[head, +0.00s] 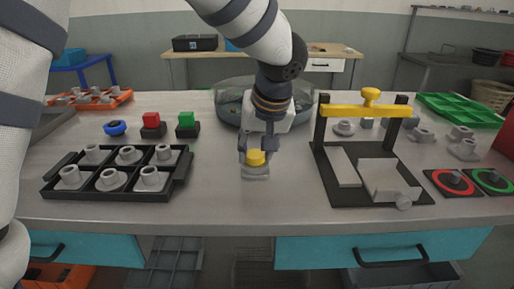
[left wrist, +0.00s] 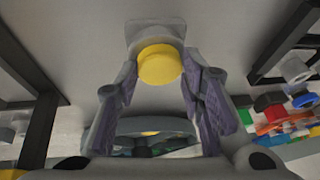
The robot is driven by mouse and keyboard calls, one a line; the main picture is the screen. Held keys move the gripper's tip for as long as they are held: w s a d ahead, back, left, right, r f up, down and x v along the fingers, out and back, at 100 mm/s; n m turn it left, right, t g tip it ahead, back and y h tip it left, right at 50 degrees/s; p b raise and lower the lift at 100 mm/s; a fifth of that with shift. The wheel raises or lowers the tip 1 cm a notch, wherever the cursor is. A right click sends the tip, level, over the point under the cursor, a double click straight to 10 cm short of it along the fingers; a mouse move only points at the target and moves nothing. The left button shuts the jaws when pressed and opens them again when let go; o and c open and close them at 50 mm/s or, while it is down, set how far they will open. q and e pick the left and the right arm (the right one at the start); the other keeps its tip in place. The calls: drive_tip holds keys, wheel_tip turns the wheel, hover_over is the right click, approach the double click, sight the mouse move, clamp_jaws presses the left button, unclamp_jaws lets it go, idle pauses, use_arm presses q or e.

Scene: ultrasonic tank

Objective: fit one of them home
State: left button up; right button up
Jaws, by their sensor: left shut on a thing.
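My left gripper (head: 257,150) points down at the middle of the table, its fingers either side of a part with a round yellow top (head: 256,158) and a pale grey base. The left wrist view shows the yellow top (left wrist: 160,65) between the two fingers (left wrist: 158,95). The gripper is shut on this part. I cannot tell whether its base touches the table. Several grey flanged parts (head: 129,154) sit in the compartments of a black tray (head: 110,193) at the left. More grey parts (head: 463,148) stand at the right. My right gripper is not in view.
A round tank (head: 228,108) stands behind the gripper. A black frame fixture (head: 321,140) with a yellow bar (head: 365,111) stands to the right. An orange tray (head: 120,98) and a green tray (head: 458,104) are farther back.

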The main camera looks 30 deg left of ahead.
use_arm(q)
drive_tip(key=shift+f, duration=0.1)
idle(0.8)
drive_tip(key=o, duration=0.8)
drive_tip(key=shift+v, duration=6.05)
